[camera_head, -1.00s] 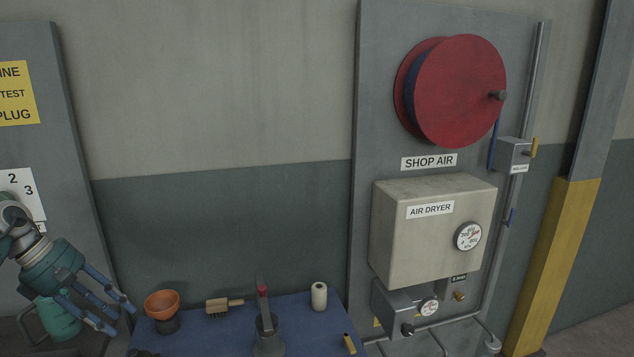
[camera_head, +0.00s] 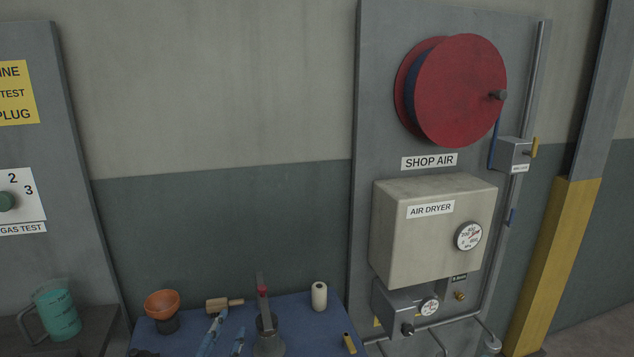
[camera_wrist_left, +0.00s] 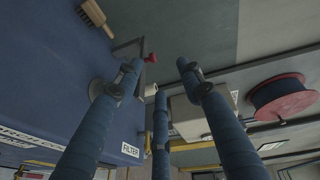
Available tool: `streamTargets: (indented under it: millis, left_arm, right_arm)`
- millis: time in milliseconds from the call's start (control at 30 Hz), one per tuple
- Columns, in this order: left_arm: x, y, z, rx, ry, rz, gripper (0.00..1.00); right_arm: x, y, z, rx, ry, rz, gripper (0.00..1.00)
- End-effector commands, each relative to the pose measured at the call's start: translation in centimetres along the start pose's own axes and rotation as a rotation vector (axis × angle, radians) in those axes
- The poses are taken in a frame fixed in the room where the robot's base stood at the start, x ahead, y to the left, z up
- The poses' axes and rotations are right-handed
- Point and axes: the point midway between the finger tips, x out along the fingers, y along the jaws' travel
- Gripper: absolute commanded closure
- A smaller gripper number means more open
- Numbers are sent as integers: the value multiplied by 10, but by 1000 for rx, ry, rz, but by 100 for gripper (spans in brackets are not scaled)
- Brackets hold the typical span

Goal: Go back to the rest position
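My left gripper (camera_head: 226,338) shows only as blue fingertips at the bottom edge of the head view, over the blue bench top (camera_head: 190,345). In the left wrist view its blue fingers (camera_wrist_left: 155,85) are spread apart, with nothing between them. The grey tool with a red tip (camera_head: 266,320) stands just right of the fingers in the head view. The wooden brush (camera_head: 224,304) lies behind them. My right gripper is in neither view.
An orange bowl (camera_head: 162,304) on a dark base and a white roll (camera_head: 319,296) stand on the bench. A green jug (camera_head: 57,312) stands on a dark surface at left. The air dryer (camera_head: 430,235) and red reel (camera_head: 458,90) are on the panel at right.

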Motion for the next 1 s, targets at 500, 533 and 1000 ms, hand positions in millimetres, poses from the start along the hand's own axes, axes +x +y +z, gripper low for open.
streamTargets:
  millis: [500,533,1000]
  left_arm:
    - [-237,187,41,-944,-675,659,62]
    - [-246,191,40,-966,-698,678,62]
    - [-319,258,31,-1122,-919,862,62]
  right_arm:
    - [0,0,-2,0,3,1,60]
    - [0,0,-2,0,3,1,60]
    - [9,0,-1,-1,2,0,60]
